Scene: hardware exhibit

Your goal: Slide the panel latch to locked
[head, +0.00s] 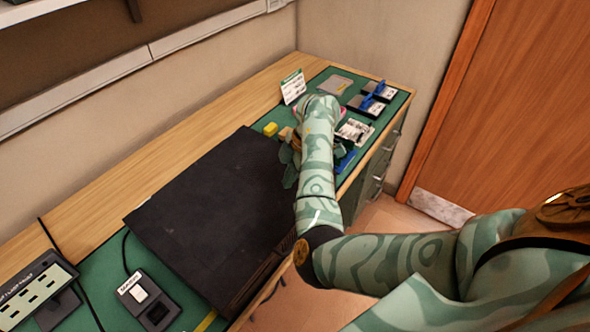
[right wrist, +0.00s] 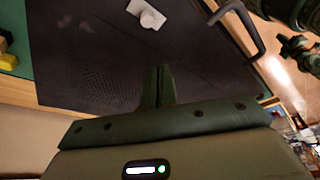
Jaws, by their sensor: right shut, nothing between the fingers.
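The large black box (head: 215,205) lies on the desk, and its dark face (right wrist: 85,45) fills much of the right wrist view. On that face is a small white knob (right wrist: 148,14), which may be the panel latch. I cannot read whether it is at a locked position. A dark handle (right wrist: 238,25) stands out to the right of the knob. My right gripper (right wrist: 158,72) is shut and empty, pointing toward the face, with the knob beyond its tips and apart from them. In the head view my right gripper (head: 289,166) is partly hidden by my arm, beside the box's far edge. My left gripper is not in view.
Beyond the box, a green mat (head: 333,75) bears a white sign (head: 293,87), a yellow block (head: 270,129) and blue-and-black devices (head: 368,103). A switch box (head: 145,299) and a labelled panel (head: 38,287) stand at lower left. Drawers (head: 372,175) drop off at right.

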